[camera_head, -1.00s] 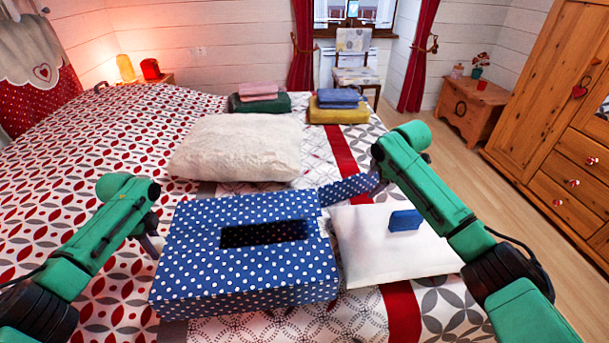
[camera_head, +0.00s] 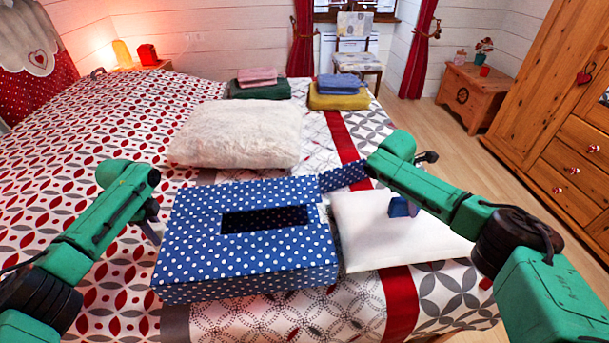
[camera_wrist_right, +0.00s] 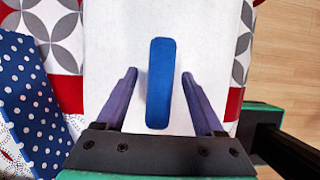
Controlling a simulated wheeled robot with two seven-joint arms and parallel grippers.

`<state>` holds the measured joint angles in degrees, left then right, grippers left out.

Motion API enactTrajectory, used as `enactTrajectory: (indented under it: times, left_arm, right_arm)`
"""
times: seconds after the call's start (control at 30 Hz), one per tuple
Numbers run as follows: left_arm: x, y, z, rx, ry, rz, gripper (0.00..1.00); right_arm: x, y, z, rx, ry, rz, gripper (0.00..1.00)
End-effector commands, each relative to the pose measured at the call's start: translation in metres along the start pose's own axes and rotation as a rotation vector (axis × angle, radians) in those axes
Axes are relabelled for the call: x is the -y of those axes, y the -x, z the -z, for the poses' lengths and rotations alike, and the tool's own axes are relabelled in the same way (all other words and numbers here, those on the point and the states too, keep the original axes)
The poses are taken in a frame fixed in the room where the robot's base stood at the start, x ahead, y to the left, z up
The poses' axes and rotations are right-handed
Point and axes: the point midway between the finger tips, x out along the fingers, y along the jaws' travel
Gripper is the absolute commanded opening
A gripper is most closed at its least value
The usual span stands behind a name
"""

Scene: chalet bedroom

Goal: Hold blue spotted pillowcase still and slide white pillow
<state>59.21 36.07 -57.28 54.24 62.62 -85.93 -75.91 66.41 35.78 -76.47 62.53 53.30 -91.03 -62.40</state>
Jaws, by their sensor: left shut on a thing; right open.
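The blue spotted pillowcase (camera_head: 190,235) is box-shaped, with a dark opening in its top and a spotted flap (camera_head: 343,178) at its far right corner. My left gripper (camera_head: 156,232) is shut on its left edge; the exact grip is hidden. The white pillow (camera_head: 365,235) lies flat to the right of the pillowcase, outside it. A blue tab (camera_head: 398,208) stands up from the pillow, and shows whole in the right wrist view (camera_wrist_right: 160,85). My right gripper (camera_wrist_right: 160,78) is open, with one finger on each side of the tab and gaps between.
A fluffy cream pillow (camera_head: 238,135) lies behind the pillowcase. Folded cloths, green and pink (camera_head: 260,88) and yellow and blue (camera_head: 338,97), lie at the bed's far end. The patterned bed's right edge is near the white pillow, with wooden floor (camera_head: 465,150) beyond.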

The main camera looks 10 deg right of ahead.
Motion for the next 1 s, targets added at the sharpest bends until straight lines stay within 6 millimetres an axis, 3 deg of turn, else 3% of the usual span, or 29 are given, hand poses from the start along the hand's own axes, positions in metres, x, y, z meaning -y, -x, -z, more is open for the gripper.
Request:
enactTrajectory:
  times: [0.27, 0.4, 0.43, 0.47, 1.0]
  left_arm:
    - [0.0, -0.001, 0.0, 0.0, 0.0, -0.001, 0.0]
    - [0.0, -0.001, 0.0, 0.0, 0.0, -0.001, 0.0]
    - [0.0, -0.001, 0.0, 0.0, 0.0, -0.001, 0.0]
    - [0.0, -0.001, 0.0, 0.0, 0.0, -0.001, 0.0]
    - [0.0, 0.0, 0.0, 0.0, 0.0, -0.001, 0.0]
  right_arm:
    - [0.0, -0.003, 0.0, 0.0, 0.001, 0.0, 0.7]
    - [0.0, -0.003, 0.0, 0.0, 0.001, 0.0, 0.16]
    - [0.0, -0.003, 0.0, 0.0, 0.001, 0.0, 0.05]
    - [0.0, -0.003, 0.0, 0.0, 0.001, 0.0, 0.0]
    - [-0.02, -0.002, 0.001, 0.0, 0.038, -0.017, 0.0]
